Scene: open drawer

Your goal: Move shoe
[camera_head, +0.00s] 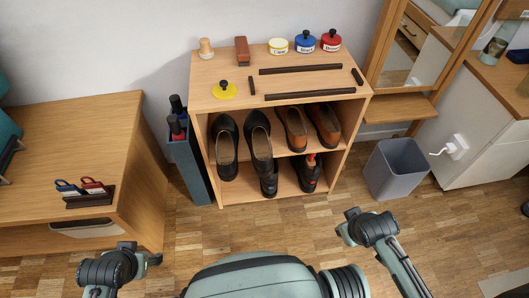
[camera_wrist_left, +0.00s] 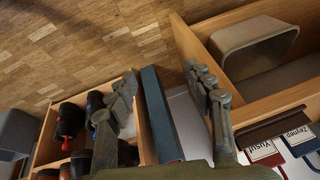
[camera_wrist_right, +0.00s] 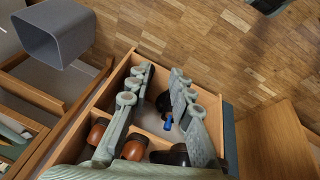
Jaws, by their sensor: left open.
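A wooden shoe rack (camera_head: 203,98) stands against the wall. Its upper shelf holds a black pair, with a left shoe (camera_head: 226,150) and a right shoe (camera_head: 260,143), and a brown pair (camera_head: 296,128) (camera_head: 323,124). Dark shoes (camera_head: 269,184) (camera_head: 308,177) stand on the lower shelf, one with red inside. My left gripper (camera_wrist_left: 160,75) is open and empty, low at the left in the head view. My right gripper (camera_wrist_right: 160,72) is open and empty, in front of the rack; brown shoes (camera_wrist_right: 135,147) show beyond its fingers in the right wrist view.
Shoe polish tins (camera_head: 305,41), brushes and dark strips lie on the rack top. A grey bin (camera_head: 397,168) stands right of the rack. A tall blue-grey holder (camera_head: 189,163) stands left of it, beside a wooden bench (camera_head: 85,135). The parquet floor in front is clear.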

